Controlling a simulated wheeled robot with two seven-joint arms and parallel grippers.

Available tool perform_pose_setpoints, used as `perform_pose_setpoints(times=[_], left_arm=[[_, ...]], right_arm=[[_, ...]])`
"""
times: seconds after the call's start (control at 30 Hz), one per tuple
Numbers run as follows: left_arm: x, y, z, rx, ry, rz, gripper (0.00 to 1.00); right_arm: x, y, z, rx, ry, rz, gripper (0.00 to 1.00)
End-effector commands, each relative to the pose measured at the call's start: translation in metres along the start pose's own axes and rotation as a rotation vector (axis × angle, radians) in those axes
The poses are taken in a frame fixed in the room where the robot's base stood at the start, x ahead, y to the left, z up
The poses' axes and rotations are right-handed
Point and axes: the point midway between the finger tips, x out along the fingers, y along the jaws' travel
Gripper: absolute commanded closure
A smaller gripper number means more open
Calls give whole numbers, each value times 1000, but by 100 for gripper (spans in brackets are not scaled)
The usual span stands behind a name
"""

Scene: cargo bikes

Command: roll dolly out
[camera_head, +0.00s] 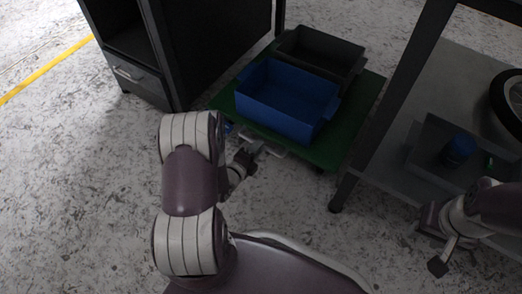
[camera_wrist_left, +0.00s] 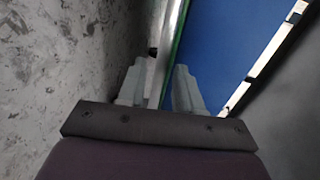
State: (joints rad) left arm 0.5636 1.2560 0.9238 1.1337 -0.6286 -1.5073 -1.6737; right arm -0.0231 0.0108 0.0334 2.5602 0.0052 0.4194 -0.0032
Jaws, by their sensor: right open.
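The dolly is a low flat green platform (camera_head: 362,110) between a dark cabinet and a grey workbench. It carries a blue open bin (camera_head: 290,97) at its front and a dark grey bin (camera_head: 322,50) behind. My left gripper (camera_head: 257,147) is at the dolly's near edge, by a pale bar there. In the left wrist view its two fingers (camera_wrist_left: 158,90) stand on either side of the dolly's green-edged rim; whether they press on it I cannot tell. My right gripper (camera_head: 438,250) is open and empty at the lower right, apart from the dolly.
The dark cabinet (camera_head: 170,50) with a drawer stands left of the dolly. The workbench leg (camera_head: 345,180) is close on the right; its lower shelf holds a tray with a blue item (camera_head: 458,149) and a wheel (camera_head: 508,98). The speckled floor (camera_head: 90,190) at left is clear.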

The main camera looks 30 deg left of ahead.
Motion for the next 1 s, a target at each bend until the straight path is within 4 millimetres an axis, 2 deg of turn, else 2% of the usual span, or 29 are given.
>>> perform_pose_setpoints(times=[0.03,0.2,0.5,0.57,0.6,0.63,1.0], left_arm=[[9,4,-1,2,3,-1,65],[25,1,0,0,0,0,65],[28,-1,0,-2,0,2,65],[28,-1,0,-2,0,2,82],[28,-1,0,-2,0,2,95],[27,-1,0,-2,0,2,100],[21,-1,1,-2,-1,2,100]], right_arm=[[10,0,1,0,0,0,57],[16,0,2,0,0,0,57],[16,0,2,0,1,0,57],[16,0,2,0,1,0,57],[16,0,2,0,1,0,57],[16,0,2,0,1,0,57],[11,0,1,0,0,0,57]])
